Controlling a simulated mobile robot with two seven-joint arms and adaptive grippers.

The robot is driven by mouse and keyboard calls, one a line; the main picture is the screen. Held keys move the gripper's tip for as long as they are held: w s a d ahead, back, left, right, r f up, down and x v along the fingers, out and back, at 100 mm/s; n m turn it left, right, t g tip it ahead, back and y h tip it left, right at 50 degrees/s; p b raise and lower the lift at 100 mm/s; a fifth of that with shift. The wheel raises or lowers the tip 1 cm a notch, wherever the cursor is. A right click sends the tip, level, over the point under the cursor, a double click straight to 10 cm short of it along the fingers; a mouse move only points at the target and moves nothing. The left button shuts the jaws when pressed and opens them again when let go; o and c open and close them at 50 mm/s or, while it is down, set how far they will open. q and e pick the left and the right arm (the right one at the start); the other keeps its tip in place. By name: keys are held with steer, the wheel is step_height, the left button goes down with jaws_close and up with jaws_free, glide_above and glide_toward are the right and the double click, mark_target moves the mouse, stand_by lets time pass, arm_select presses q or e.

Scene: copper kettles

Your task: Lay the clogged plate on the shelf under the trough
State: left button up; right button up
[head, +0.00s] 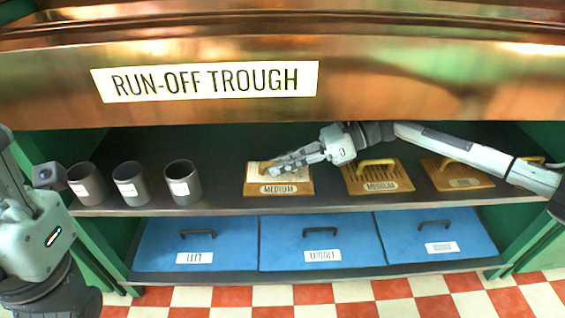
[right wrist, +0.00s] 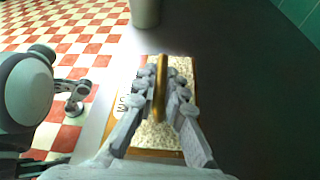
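The clogged plate (head: 305,182) lies on the shelf (head: 225,203) under the trough, right of the cups. Its top is crusted with pale speckled matter, and its front label reads MEDIUM. My right gripper (head: 268,170) reaches over it from the right. In the right wrist view, the fingers of my right gripper (right wrist: 165,78) sit close on both sides of the plate's brass handle (right wrist: 160,98) and look shut on it. The crusted face of the plate (right wrist: 150,133) shows below the fingers. My left arm shows at the left edge of the head view, with no fingers visible.
The copper trough (head: 420,85) overhangs the shelf. Three dark cups (head: 183,184) stand at the left. Two similar plates with brass handles, the middle one (head: 388,184) and the right one (head: 462,182), lie right. Blue bins (head: 315,232) sit below. Gaps of shelf separate cups and plates.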

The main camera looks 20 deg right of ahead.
steer(key=o, duration=0.4)
steer(key=shift+r, duration=0.2)
steer(key=p+v, duration=0.1)
steer(key=v, duration=0.3)
steer(key=shift+d+r, duration=0.1)
steer(key=shift+d, duration=0.15)
steer(key=p, duration=0.2)
glide_above(354, 168)
